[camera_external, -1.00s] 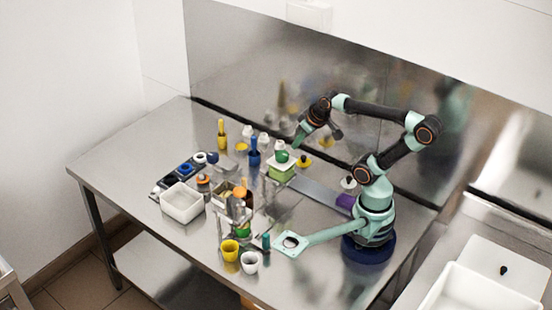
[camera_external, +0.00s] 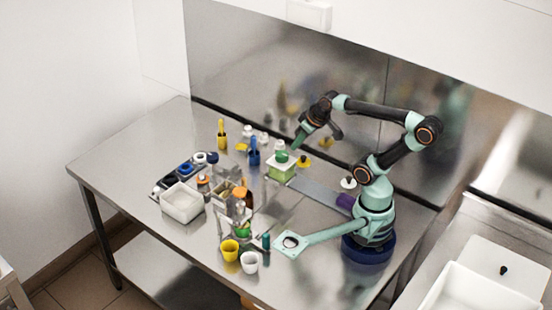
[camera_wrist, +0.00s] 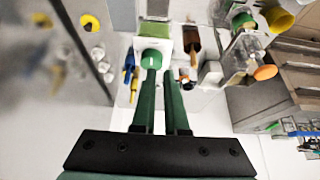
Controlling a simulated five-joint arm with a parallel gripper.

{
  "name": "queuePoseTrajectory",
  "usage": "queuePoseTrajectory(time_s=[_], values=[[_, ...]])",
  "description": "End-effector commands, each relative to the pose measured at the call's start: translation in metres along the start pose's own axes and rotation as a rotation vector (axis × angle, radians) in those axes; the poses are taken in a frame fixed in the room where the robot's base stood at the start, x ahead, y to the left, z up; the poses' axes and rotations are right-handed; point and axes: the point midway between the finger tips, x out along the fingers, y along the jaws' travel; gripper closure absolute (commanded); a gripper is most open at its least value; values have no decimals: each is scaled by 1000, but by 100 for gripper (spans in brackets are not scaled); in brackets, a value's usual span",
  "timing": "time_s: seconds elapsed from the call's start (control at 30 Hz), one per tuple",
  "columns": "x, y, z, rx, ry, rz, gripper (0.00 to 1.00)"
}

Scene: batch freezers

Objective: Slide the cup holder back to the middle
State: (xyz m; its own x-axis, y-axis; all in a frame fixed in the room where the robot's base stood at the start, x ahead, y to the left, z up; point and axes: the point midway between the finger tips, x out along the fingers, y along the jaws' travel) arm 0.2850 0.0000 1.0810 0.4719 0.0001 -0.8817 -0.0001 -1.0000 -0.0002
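The cup holder, which I take to be the white-and-green block (camera_external: 281,171) with a green round top, sits at the far left end of a flat metal rail (camera_external: 315,192). In the wrist view the cup holder (camera_wrist: 155,30) is at the top centre, with its green round part towards me. My gripper (camera_external: 297,147) points down just beside its top, on the right. In the wrist view my gripper's two green fingers (camera_wrist: 159,66) lie close together with a narrow gap and reach the round part. I cannot tell whether they touch or grip it.
Yellow (camera_external: 229,250) and white (camera_external: 250,262) cups stand at the front. A white bin (camera_external: 182,203) is at the left. Blue (camera_external: 254,158) and yellow (camera_external: 221,141) tools stand behind, near the steel back wall. The rail between holder and purple end (camera_external: 345,202) looks clear.

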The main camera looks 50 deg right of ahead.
Motion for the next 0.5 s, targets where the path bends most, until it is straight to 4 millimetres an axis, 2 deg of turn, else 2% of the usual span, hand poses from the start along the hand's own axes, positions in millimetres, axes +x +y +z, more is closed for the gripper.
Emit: queuePoseTrajectory(time_s=[0.03,0.1,0.17,0.27,0.37,0.5], values=[[1,-2,0,-1,-4,-3,66],[3,-9,-1,-2,-21,-14,45],[8,-21,0,-2,-50,-31,45],[18,-52,2,0,-128,-64,45],[31,-93,11,2,-226,-84,45],[46,-148,32,1,-350,-75,45]])
